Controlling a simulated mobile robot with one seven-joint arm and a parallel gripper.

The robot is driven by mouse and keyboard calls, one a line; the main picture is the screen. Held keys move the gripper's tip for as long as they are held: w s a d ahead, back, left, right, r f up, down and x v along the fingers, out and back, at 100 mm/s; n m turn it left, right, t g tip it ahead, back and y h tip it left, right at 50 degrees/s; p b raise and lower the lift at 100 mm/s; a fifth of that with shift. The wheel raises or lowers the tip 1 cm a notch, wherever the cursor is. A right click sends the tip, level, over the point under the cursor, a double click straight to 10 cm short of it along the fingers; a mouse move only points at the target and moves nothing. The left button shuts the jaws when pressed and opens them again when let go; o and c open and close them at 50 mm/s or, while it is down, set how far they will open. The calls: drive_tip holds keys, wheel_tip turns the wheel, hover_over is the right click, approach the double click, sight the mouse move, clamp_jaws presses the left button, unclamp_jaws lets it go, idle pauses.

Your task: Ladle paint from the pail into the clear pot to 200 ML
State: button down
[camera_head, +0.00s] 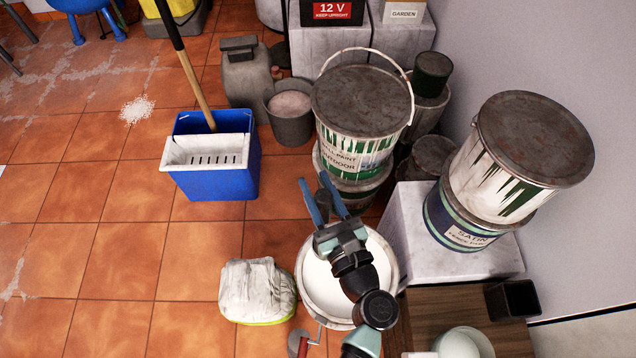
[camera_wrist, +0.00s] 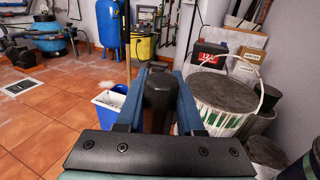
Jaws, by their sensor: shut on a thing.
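The pail (camera_head: 308,285) of white paint stands open at the lower middle of the head view, partly covered by my arm. My gripper (camera_head: 314,180) reaches over its far rim, with blue fingers pointing away. In the wrist view, the fingers are shut on a thick dark handle (camera_wrist: 158,92), seemingly the ladle's. The ladle's bowl shows in neither view, so I cannot tell whether it holds paint. A pale round vessel (camera_head: 463,343), possibly the clear pot, stands on a dark wooden surface (camera_head: 430,312) at the bottom edge. Its level and marks cannot be read.
Stacked paint tins (camera_head: 362,105) stand just beyond the pail. More tins (camera_head: 520,150) stand on a pale block (camera_head: 420,240) at right. A black box (camera_head: 513,299) is near the pale vessel. A blue mop bucket (camera_head: 215,180) and a whitish bundle (camera_head: 257,292) are left.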

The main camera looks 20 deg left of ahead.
drive_tip(key=shift+d+f+b, duration=0.25)
drive_tip(key=shift+f+b, duration=0.45)
drive_tip(key=shift+b, duration=0.2)
drive_tip(key=f+b, duration=0.1)
drive_tip(key=d+f+m+b, duration=0.1)
drive_tip(key=b, duration=0.1)
drive_tip(key=shift+w+d+f+t+y, duration=0.1)
drive_tip(key=shift+d+t+y, duration=0.05)
drive_tip(key=shift+t+y, duration=0.15)
